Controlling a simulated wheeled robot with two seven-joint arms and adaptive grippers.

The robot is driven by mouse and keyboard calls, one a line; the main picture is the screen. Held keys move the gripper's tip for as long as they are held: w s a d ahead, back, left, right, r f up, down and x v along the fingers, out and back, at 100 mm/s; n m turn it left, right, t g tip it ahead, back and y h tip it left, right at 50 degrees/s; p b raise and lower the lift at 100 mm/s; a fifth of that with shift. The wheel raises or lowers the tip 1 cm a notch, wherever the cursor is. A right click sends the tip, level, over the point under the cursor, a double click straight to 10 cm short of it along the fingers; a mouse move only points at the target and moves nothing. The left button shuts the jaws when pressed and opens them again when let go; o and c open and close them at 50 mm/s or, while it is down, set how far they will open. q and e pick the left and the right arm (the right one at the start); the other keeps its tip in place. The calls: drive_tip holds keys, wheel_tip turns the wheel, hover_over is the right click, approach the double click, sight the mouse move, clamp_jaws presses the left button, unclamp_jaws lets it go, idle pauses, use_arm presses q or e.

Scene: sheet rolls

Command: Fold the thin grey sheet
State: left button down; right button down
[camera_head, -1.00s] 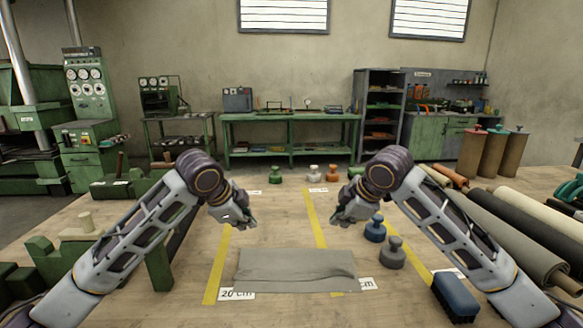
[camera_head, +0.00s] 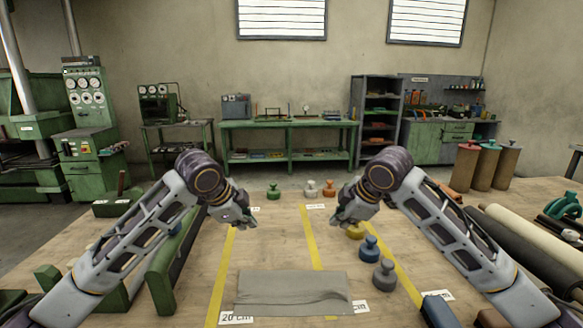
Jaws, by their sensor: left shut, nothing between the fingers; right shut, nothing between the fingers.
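The thin grey sheet (camera_head: 290,292) lies flat on the wooden table near its front edge, as a wide, short rectangle with slight creases. It lies across a yellow tape line and beside the label reading 20 cm. My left gripper (camera_head: 249,223) is shut and empty above the table, beyond the sheet's far left corner. My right gripper (camera_head: 338,221) is shut and empty, beyond the sheet's far right corner. Neither gripper touches the sheet.
Blue (camera_head: 369,249) and grey (camera_head: 385,273) weights stand right of the sheet, a yellow one (camera_head: 355,231) behind them. A dark blue block (camera_head: 437,311) is at the front right. Rolls (camera_head: 530,240) lie at the right. Green blocks (camera_head: 160,285) stand left. The table between the grippers is clear.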

drive_tip(key=shift+r+p, duration=1.4)
drive_tip(key=shift+r, duration=0.3)
drive_tip(key=shift+r+p, duration=0.4)
